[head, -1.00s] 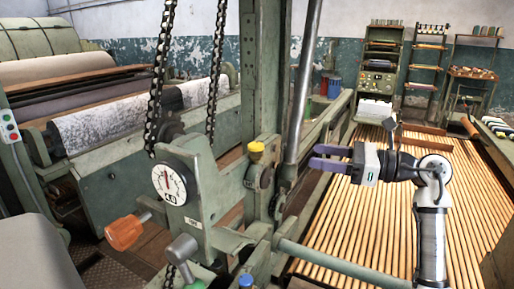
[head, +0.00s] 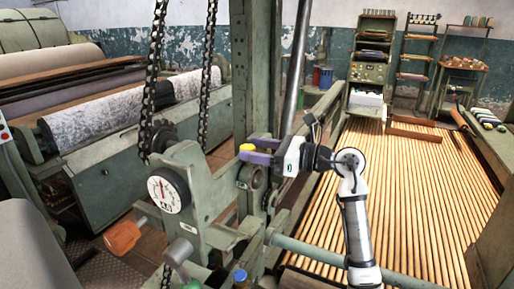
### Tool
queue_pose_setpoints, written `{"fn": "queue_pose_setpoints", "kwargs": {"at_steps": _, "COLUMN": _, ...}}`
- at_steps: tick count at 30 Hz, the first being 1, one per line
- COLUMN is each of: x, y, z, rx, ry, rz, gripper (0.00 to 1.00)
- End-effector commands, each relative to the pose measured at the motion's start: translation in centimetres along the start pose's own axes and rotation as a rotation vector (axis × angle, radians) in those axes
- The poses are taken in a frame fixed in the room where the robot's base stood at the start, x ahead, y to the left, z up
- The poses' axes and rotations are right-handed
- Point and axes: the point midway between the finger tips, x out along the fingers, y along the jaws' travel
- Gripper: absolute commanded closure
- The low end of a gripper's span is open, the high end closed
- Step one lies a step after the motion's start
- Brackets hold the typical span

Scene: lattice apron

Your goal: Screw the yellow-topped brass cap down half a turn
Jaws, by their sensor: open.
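The fingers are open. One finger passes in front of the cap's lower part, and the other lies mostly behind it. I cannot tell whether either finger touches the cap.
A round dial (head: 168,190), an orange knob (head: 122,237), a grey-capped knob (head: 178,252) and a blue-topped cap (head: 240,276) are nearby on the machine. Chains (head: 207,80) hang at left. A sloping metal rod (head: 296,70) stands close behind my gripper. Wooden slats (head: 420,190) spread right.

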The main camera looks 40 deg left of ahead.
Motion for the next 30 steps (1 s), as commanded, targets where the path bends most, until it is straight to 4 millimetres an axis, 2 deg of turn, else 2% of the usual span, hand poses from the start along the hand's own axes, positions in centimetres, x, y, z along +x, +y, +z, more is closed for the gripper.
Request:
{"fn": "queue_pose_setpoints", "kwargs": {"at_steps": 4, "x": -0.01, "y": 0.01, "z": -0.01, "rx": 0.0, "ry": 0.0, "rz": 0.0, "gripper": 0.46}}
{"fn": "queue_pose_setpoints", "kwargs": {"at_steps": 14, "x": -0.04, "y": 0.01, "z": 0.01, "rx": 0.0, "ry": 0.0, "rz": 0.0, "gripper": 0.89}}
{"fn": "queue_pose_setpoints", "kwargs": {"at_steps": 19, "x": -0.11, "y": 0.12, "z": -0.26, "rx": -0.003, "ry": 0.004, "rz": -0.037, "gripper": 0.89}}
{"fn": "queue_pose_setpoints", "kwargs": {"at_steps": 30, "x": -0.03, "y": 0.62, "z": -0.07, "rx": -0.003, "ry": 0.001, "rz": -0.267, "gripper": 0.89}}
